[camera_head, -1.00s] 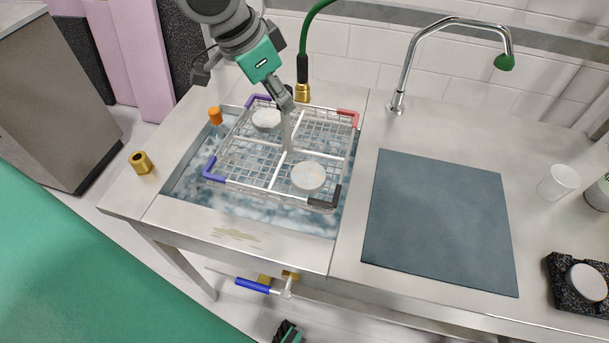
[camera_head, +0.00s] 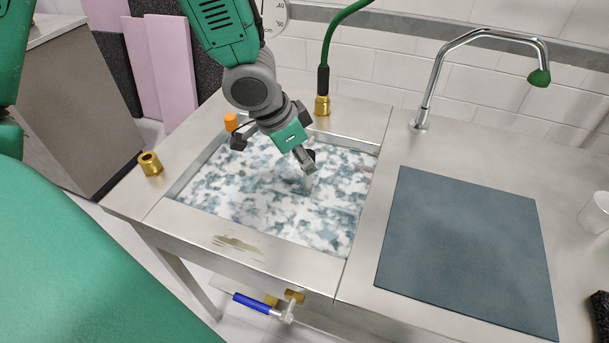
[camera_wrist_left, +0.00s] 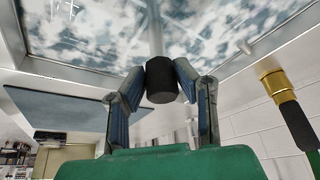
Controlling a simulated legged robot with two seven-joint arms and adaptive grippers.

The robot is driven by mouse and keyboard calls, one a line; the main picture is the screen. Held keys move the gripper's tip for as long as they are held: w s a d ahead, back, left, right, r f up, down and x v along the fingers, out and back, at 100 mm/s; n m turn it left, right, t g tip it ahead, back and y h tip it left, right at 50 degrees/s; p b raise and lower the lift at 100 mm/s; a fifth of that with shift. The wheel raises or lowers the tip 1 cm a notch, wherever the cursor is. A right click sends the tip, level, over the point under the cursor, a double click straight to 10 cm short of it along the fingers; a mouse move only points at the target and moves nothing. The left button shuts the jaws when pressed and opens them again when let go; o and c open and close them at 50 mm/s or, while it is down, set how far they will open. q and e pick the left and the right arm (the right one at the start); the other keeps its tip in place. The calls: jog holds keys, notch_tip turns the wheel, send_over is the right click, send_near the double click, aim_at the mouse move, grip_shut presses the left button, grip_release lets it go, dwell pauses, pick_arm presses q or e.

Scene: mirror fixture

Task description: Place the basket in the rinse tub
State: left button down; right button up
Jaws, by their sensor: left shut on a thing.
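The rinse tub (camera_head: 187,177) is set in the steel counter and full of cloudy, foamy white-blue liquid. The basket is hidden under that surface in the head view; only its pale centre post (camera_head: 308,181) rises out of the liquid. My left gripper (camera_head: 307,158) is above the middle of the tub, shut on the black knob at the top of the post. In the left wrist view the fingers of the gripper (camera_wrist_left: 161,74) close around the black knob (camera_wrist_left: 161,88), with faint white wire lines in the liquid behind. My right gripper is not in view.
A green hose with a brass fitting (camera_head: 322,105) stands behind the tub. A chrome tap (camera_head: 425,105) and a dark blue-grey mat (camera_head: 465,250) are to the right. An orange-capped bottle (camera_head: 231,122) is at the tub's back left, a brass nut (camera_head: 150,164) on the left counter.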

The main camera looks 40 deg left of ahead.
pick_arm(q)
jog(key=f, duration=0.1)
jog(key=a+f+b, duration=0.1)
jog(key=f, duration=0.1)
jog(key=a+f, duration=0.1)
jog(key=shift+f, duration=0.2)
jog(key=shift+a+f, duration=0.1)
jog(key=shift+a, duration=0.15)
jog(key=shift+d, duration=0.1)
jog(key=c, duration=1.3)
grip_release()
jog(key=shift+d, duration=0.25)
jog(key=shift+o, duration=0.2)
jog(key=shift+d+r, duration=0.25)
jog(key=shift+d, duration=0.3)
jog(key=shift+a+f, duration=0.1)
jog(key=shift+a, duration=0.55)
jog(key=shift+s+a+r, duration=0.1)
jog(key=shift+a+r, duration=0.05)
jog(key=shift+r, duration=0.15)
jog(key=d+p+v, duration=0.1)
jog(key=p+v, duration=0.3)
jog(key=v, duration=0.7)
jog(key=shift+r+p, duration=0.25)
jog(key=shift+p, duration=0.1)
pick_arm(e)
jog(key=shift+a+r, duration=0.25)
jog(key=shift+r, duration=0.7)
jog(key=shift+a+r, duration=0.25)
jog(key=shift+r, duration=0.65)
